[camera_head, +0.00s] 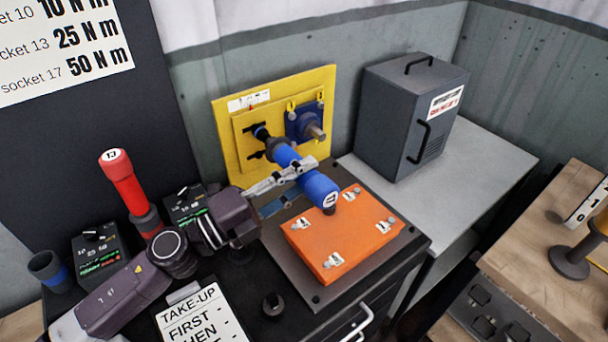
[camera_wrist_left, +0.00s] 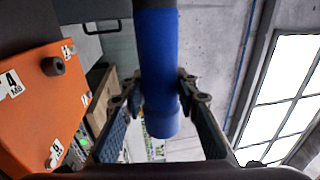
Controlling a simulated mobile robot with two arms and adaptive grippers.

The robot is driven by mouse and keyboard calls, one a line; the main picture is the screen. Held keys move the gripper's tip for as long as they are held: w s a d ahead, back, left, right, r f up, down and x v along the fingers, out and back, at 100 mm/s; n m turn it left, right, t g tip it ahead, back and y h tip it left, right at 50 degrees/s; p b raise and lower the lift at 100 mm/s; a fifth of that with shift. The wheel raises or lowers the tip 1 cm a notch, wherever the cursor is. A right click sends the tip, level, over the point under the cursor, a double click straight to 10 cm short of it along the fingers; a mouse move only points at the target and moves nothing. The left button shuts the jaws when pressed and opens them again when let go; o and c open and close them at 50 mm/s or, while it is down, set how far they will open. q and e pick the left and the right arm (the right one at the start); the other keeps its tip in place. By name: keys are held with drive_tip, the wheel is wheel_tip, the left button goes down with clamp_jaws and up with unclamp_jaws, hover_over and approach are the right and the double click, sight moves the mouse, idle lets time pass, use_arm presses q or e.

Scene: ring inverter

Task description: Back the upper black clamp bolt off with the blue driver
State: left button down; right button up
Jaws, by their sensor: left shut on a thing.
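The blue driver (camera_head: 318,188) slants from the yellow panel (camera_head: 320,82) toward me, its labelled end nearest. My left gripper (camera_head: 297,172) is shut around its blue body; in the left wrist view the driver (camera_wrist_left: 159,60) passes between the two fingers (camera_wrist_left: 160,92). I cannot tell how deeply the tip is seated. A lower black clamp part (camera_head: 256,155) shows below. My right gripper is not in view.
An orange box (camera_head: 345,240) with labelled bolts lies under the driver on a dark plate. A blue block (camera_head: 305,125) with a protruding stub is beside the driver tip. A red driver (camera_head: 125,180) stands at left. A grey cabinet (camera_head: 400,110) stands back right.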

use_arm(q)
drive_tip(key=shift+w+a+r, duration=0.15)
drive_tip(key=shift+w+a, duration=0.25)
drive_tip(key=shift+w, duration=0.15)
idle(1.1)
